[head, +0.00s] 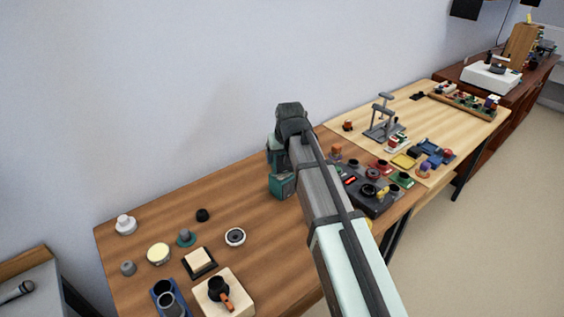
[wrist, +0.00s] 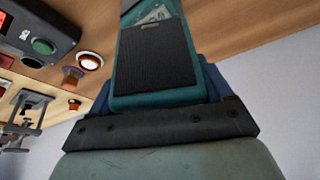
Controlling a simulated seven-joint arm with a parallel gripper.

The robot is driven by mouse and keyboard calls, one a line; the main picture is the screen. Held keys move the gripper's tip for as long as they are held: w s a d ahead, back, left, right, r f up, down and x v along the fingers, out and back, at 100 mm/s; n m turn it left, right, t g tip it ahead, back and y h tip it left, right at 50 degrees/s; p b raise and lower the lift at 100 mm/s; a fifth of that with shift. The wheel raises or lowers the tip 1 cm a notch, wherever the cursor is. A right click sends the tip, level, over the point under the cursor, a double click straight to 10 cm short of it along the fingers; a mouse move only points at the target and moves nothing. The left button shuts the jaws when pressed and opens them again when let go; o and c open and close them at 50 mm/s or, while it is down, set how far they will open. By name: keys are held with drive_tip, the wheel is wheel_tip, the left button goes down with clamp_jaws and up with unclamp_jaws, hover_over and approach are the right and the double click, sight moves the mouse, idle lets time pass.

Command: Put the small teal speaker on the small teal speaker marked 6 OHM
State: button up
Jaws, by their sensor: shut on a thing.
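My gripper (head: 276,150) is shut on a small teal speaker (head: 273,158), near the back edge of the brown table. In the wrist view the held speaker (wrist: 155,60) shows a black grille and fills the space between the fingers. Another small teal speaker (head: 283,187) stands on the table directly below it in the head view. A pale patch, perhaps a label, shows beyond the held speaker in the wrist view; its writing is unreadable. I cannot tell whether the two speakers touch. My arm hides part of the table to the right.
A dark device (head: 375,199) stands to the right. The wall is close behind. Bare wood lies left of the lower speaker.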

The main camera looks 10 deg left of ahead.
drive_tip(key=shift+f, duration=1.35)
drive_tip(key=shift+f, duration=0.15)
drive_tip(key=o, duration=1.4)
drive_tip(key=v, duration=1.2)
